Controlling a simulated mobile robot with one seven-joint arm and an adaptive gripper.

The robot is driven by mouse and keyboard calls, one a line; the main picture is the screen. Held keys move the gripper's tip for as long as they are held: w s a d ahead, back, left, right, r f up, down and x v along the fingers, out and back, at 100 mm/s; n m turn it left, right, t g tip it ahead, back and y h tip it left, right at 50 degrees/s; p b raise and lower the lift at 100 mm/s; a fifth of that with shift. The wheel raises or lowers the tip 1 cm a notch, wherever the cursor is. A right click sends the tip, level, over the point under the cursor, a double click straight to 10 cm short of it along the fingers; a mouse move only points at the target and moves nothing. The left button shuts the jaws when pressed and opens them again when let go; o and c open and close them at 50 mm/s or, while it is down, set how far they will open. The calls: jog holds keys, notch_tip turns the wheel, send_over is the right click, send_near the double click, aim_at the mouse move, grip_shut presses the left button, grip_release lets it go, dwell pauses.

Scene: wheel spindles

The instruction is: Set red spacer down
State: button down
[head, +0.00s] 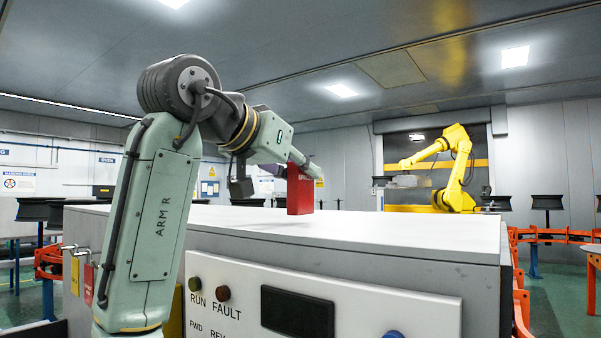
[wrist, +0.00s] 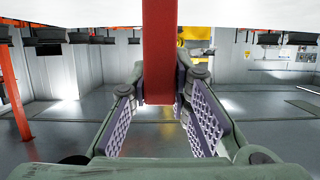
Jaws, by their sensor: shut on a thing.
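The red spacer (head: 299,192) is a flat red block with lettering, held upright over the white cabinet top (head: 400,232). Its lower edge is at or just above that top; I cannot tell whether it touches. My gripper (head: 305,168) is shut on the spacer's upper part, coming from the upper left. In the wrist view the spacer (wrist: 159,50) is a red bar between the purple patterned finger pads of my gripper (wrist: 160,85). The spacer's far end runs out of the top of that view.
The cabinet top around the spacer is clear. A control panel (head: 315,300) with buttons and a dark display is on its front. A yellow robot arm (head: 455,165) stands behind. Dark wheels on stands (head: 547,203) and orange rails (head: 550,236) are at the right.

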jog(key=shift+f, duration=0.65)
jog(key=shift+f, duration=0.2)
jog(key=c, duration=1.5)
grip_release()
jog(key=shift+r, duration=0.2)
jog(key=b+v, duration=0.2)
jog(key=v, duration=1)
